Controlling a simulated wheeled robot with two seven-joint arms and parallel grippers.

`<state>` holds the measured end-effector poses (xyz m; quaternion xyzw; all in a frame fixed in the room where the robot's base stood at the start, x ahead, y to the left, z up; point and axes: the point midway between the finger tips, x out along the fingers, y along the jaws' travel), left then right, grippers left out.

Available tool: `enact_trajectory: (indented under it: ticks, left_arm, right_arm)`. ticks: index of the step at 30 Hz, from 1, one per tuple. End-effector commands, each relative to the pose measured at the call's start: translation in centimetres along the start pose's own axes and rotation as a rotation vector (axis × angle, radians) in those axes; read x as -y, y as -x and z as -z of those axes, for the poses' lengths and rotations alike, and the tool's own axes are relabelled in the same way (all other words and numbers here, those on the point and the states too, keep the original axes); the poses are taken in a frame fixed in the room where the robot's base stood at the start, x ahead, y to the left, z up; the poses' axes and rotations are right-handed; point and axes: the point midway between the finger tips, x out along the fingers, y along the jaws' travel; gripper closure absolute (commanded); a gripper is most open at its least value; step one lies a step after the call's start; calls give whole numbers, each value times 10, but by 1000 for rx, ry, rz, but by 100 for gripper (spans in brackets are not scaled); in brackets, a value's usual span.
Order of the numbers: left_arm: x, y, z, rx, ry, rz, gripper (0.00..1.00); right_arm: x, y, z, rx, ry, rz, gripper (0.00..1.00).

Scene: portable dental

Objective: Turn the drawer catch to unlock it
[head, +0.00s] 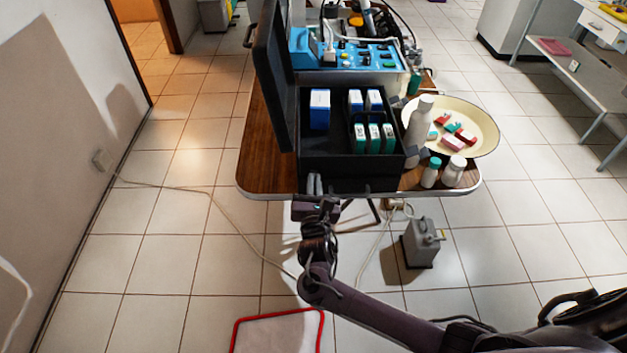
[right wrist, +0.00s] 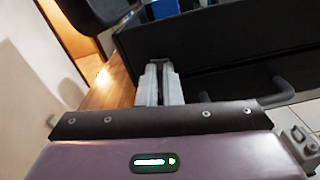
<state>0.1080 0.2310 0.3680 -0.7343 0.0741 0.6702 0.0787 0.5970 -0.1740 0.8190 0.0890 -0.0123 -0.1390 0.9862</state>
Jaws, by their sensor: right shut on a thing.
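The black case (head: 345,172) stands on the wooden table with its lid raised at the left. Its dark front also fills the upper right of the right wrist view (right wrist: 225,50). My right gripper (head: 315,184) is at the left end of the case's front, with its two pale fingers pointing at it. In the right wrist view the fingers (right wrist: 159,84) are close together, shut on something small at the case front. The drawer catch itself is not distinguishable; the fingers hide that spot. A dark handle (right wrist: 275,95) is to the right of the fingers. My left gripper is not in view.
The wooden table (head: 258,165) holds a blue device (head: 350,55) behind the case. White bottles (head: 431,172) and a round cream tray (head: 485,130) with small boxes are at the right. A grey box (head: 420,243) stands on the floor below. A red-edged mat (head: 278,332) lies in front.

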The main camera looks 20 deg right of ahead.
Motion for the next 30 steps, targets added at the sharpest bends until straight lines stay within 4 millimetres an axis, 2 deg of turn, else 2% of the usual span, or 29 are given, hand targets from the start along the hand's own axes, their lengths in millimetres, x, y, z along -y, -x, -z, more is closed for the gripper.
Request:
enact_trajectory:
  ticks: [3, 12, 30]
  left_arm:
    - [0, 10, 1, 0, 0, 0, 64]
    - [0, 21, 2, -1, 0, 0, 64]
    - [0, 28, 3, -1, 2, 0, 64]
  right_arm:
    - [1, 0, -2, -2, -99, 1, 100]
    - [6, 0, 0, -1, -385, 2, 100]
    - [12, 0, 6, 1, -955, 2, 100]
